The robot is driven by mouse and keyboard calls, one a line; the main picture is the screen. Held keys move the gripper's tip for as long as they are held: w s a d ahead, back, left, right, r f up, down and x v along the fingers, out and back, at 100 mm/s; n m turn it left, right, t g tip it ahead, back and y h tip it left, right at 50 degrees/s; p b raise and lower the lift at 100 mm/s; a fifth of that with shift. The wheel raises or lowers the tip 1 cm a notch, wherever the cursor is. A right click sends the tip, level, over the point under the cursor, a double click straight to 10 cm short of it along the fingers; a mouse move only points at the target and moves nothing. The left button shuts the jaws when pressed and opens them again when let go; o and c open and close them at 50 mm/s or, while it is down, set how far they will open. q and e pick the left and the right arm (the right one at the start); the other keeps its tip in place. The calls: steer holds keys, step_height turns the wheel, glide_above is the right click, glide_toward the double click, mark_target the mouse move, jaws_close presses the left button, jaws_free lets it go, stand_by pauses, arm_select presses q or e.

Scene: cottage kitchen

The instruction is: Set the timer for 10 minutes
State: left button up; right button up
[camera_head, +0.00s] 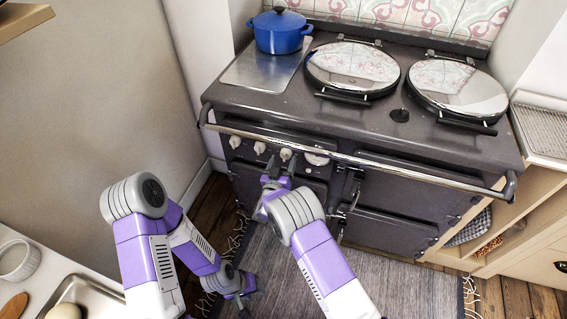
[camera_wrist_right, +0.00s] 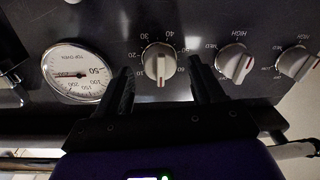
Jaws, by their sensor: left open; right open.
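The timer knob (camera_wrist_right: 158,60) is a pale round dial with minute numbers around it, on the stove's dark front panel. A red mark on it points down in the right wrist view. It also shows in the head view (camera_head: 286,154), just beyond my right gripper (camera_head: 279,178). My right gripper is open, also seen in the right wrist view (camera_wrist_right: 160,80), with one finger on each side of the knob. Contact with the knob cannot be told. My left gripper (camera_head: 246,296) is open and empty, low over the floor by the rug's left edge.
A round oven gauge (camera_wrist_right: 76,72) sits beside the timer knob, and two other knobs (camera_wrist_right: 235,62) (camera_wrist_right: 297,63) on its other side. A metal rail (camera_head: 350,159) runs along the stove front above the panel. A blue pot (camera_head: 280,35) stands on the stove top.

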steer(key=shift+w+d, duration=0.15)
steer(key=shift+w, duration=0.35)
steer(key=shift+c, duration=0.3)
steer(key=c, duration=1)
steer(key=shift+m, duration=0.3)
steer(key=m, duration=0.9)
steer(key=shift+m+h, duration=0.3)
steer(key=shift+m, duration=0.1)
